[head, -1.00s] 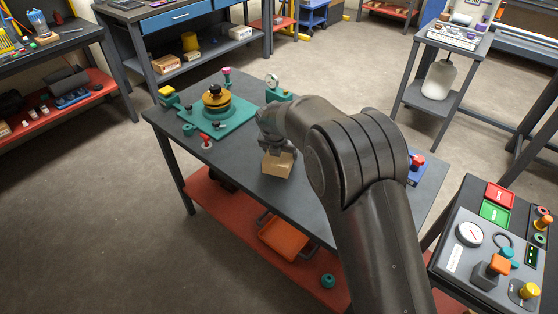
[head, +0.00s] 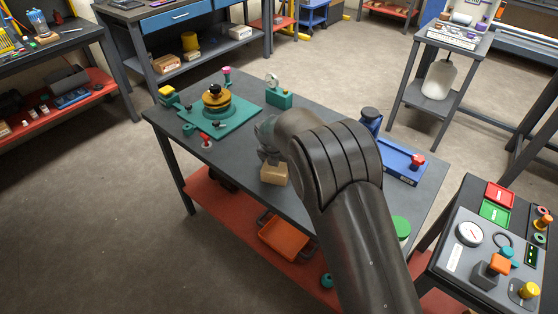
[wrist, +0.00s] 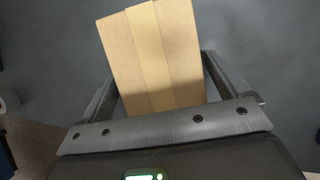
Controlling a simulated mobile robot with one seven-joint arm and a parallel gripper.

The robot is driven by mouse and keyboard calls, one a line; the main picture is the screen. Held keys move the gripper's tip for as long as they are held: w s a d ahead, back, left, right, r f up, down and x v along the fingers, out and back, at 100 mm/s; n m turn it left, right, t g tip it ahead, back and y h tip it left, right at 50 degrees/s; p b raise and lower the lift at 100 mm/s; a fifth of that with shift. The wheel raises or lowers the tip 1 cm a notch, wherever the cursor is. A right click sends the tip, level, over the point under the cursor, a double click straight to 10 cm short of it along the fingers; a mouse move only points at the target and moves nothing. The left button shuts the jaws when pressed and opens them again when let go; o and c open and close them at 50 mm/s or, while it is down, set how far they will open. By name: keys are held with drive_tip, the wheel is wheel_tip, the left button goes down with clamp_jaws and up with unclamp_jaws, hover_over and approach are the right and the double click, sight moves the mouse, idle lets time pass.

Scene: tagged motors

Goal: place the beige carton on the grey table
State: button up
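The beige carton (head: 274,174) is a small box with a lighter tape strip. It is over the front part of the dark grey table (head: 240,166) in the head view; whether its underside touches the tabletop I cannot tell. My gripper (head: 270,157) is right above and around it, partly hidden by my own arm. In the wrist view the carton (wrist: 155,55) is between the two fingers (wrist: 160,72), somewhat skewed to them. The fingers sit close against its sides, and the gripper appears shut on it.
A teal fixture with a yellow-brown disc (head: 217,105) stands at the table's back left. A teal gauge block (head: 279,97) is behind the gripper, and a blue tray (head: 402,164) is at right. An orange bin (head: 283,238) is on the lower shelf.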

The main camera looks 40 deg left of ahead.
drive_tip(key=shift+o, duration=0.6)
drive_tip(key=shift+r, duration=0.1)
drive_tip(key=shift+s+r, duration=0.1)
drive_tip(key=shift+r, duration=0.15)
drive_tip(key=v, duration=1.1)
drive_tip(key=shift+r, duration=0.25)
